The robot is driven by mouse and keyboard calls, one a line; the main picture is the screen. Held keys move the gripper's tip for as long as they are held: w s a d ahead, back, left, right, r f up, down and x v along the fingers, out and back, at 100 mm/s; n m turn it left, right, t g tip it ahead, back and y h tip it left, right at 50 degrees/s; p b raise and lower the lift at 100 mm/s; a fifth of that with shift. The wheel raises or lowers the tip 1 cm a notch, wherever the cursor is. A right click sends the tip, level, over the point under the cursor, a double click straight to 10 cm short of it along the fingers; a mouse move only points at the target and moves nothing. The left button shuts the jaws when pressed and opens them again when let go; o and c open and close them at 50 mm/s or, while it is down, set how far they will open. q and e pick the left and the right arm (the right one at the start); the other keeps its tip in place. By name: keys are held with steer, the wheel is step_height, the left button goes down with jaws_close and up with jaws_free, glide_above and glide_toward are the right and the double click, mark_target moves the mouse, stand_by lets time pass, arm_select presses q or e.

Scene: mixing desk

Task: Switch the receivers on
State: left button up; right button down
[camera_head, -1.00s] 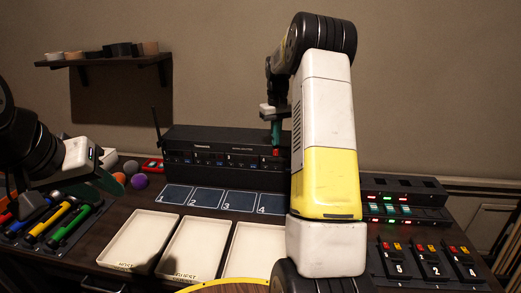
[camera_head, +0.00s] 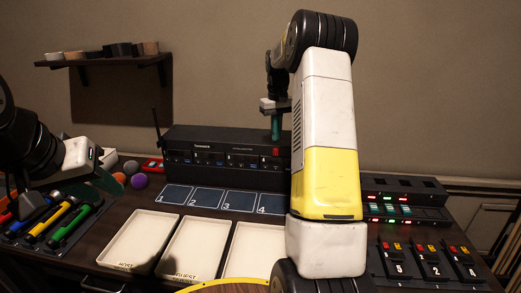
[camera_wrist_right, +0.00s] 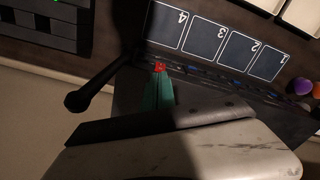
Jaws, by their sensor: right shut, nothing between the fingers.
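The black receiver rack (camera_head: 215,147) stands at the back of the desk with a row of small blue marks along its front. A red switch-like part (camera_head: 276,151) is at the rack's right end. My right gripper (camera_head: 276,138) is shut and empty, pointing down just above it. In the right wrist view, the teal fingertips (camera_wrist_right: 158,78) are together, with the red part (camera_wrist_right: 160,66) just past them; contact is unclear. The switch's position is too small to tell. My left gripper (camera_head: 112,188) is at the left above the microphones; its opening is unclear.
Numbered blue pads (camera_head: 205,198) lie before the rack, with white trays (camera_head: 140,240) nearer. Coloured microphones (camera_head: 58,222) lie at left. Bodypacks (camera_head: 430,258) and a lit charger (camera_head: 400,208) are at right. My right arm hides part of the desk.

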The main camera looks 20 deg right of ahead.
mark_target(276, 148)
steer(key=shift+r, duration=2.2)
steer(key=s+a+r+t, duration=0.2)
steer(key=s+a+r, duration=0.3)
steer(key=s, duration=0.3)
steer(key=s+a+r+t, duration=0.1)
steer(key=s+a+r, duration=0.5)
steer(key=s, duration=0.2)
steer(key=s+a+f+t+y, duration=0.1)
steer(key=s+a+f, duration=0.1)
steer(key=s, duration=0.6)
steer(key=s+a+f+t+y, duration=0.1)
steer(key=s+a, duration=0.3)
steer(key=s, duration=0.5)
steer(key=shift+a+f+t, duration=0.3)
steer(key=shift+f+t, duration=0.3)
steer(key=shift+f, duration=0.2)
